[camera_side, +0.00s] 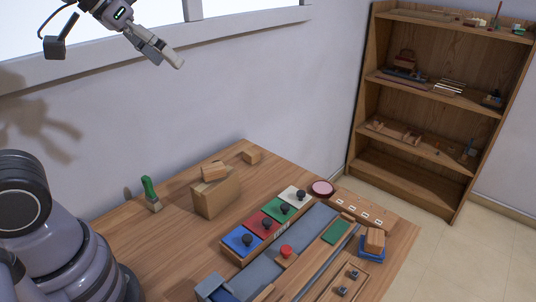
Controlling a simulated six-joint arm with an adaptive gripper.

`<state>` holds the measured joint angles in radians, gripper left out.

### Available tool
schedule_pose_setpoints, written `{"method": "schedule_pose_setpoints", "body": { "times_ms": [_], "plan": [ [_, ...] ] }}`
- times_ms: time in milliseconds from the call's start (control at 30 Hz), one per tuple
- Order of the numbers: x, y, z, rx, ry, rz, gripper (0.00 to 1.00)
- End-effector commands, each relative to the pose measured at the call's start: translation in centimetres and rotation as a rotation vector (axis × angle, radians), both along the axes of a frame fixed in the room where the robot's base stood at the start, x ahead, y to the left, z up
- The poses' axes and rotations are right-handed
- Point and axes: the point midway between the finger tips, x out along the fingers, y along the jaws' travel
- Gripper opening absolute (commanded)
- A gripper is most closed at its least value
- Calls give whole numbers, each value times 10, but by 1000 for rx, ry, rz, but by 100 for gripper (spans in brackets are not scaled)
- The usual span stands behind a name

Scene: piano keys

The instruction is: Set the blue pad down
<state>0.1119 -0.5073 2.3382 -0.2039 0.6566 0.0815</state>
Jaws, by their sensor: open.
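The blue pad (236,237) is the nearest of a row of coloured pads in a wooden frame on the table, with a dark knob on top. The red pad (258,221), green pad (275,207) and white pad (291,195) follow it toward the back right, each with a dark knob. I cannot tell whether the blue pad is raised or pressed. My gripper (170,59) is at the top left, high above the table and well away from the pads. It is open, with nothing seen between its fingers.
A wooden box (217,198) with a block on top stands left of the pads. A green-handled object (149,188) stands at the left edge. A red button (286,251), green panel (336,231) and blue tray (371,254) lie to the right. Bare tabletop (170,248) lies left of the pads.

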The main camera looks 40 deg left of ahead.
Motion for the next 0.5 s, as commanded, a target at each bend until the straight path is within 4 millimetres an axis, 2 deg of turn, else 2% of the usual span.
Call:
{"method": "schedule_pose_setpoints", "body": {
  "times_ms": [33,100,200,300,500],
  "plan": [
    [-28,17,-10,42,35,30,72],
    [-58,33,-23,92,87,64,72],
    [-84,47,-37,137,137,100,72],
    [-95,52,-42,156,159,114,72],
    [-96,52,-42,158,161,114,72]
  ]
}}
